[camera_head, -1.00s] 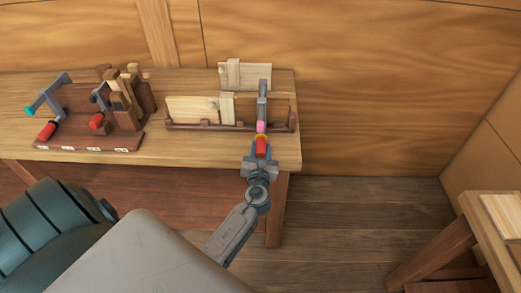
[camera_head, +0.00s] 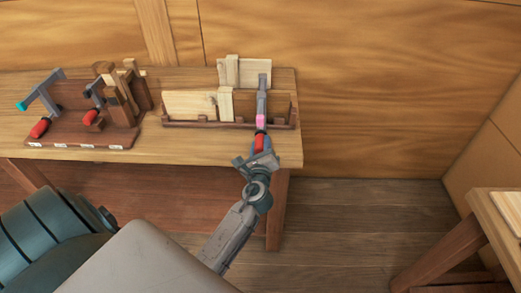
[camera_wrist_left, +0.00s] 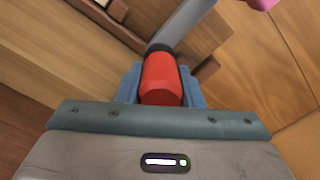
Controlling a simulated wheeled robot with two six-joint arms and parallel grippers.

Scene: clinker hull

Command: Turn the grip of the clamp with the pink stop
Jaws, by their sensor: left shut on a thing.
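The clamp with the pink stop (camera_head: 260,120) stands at the right end of the wooden rack on the bench, its grey bar (camera_head: 262,95) upright in the head view. Its red grip (camera_head: 259,143) points toward me. My left gripper (camera_head: 261,152) is shut on this red grip. In the left wrist view the red grip (camera_wrist_left: 161,79) sits between the blue fingers, and the pink stop (camera_wrist_left: 262,3) shows only at the top edge. The right gripper is not in view.
A dark stand (camera_head: 85,131) at the bench's left holds wooden blocks and two other red-gripped clamps, one with a teal stop (camera_head: 22,106). Pale boards (camera_head: 190,104) stand in the rack (camera_head: 205,125). Another table (camera_head: 480,215) is at the right.

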